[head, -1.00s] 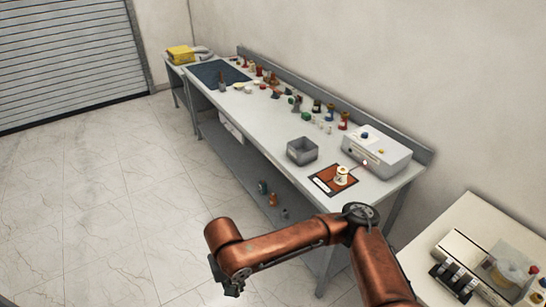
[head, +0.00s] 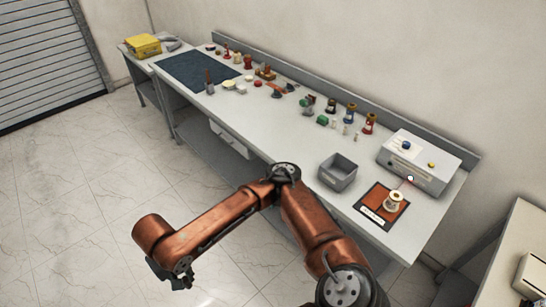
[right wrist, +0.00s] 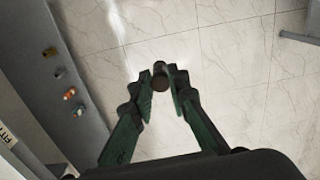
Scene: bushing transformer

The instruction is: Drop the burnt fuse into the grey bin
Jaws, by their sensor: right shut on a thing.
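In the right wrist view my right gripper (right wrist: 161,84) is shut on a small dark cylinder, the burnt fuse (right wrist: 160,74), held between its green fingertips over the tiled floor. In the head view the right gripper (head: 172,280) hangs low at the lower left, in front of the bench; the fuse is too small to make out there. The grey bin (head: 325,178), an open box, stands on the bench near its front edge, up and to the right of the gripper and well apart from it. My left gripper is not in view.
The bench (head: 285,131) carries several spools and small parts along its back, a dark mat (head: 197,71), and a white box device (head: 418,160). A spool (head: 393,201) stands on a brown pad right of the bin. Open floor lies left of the bench.

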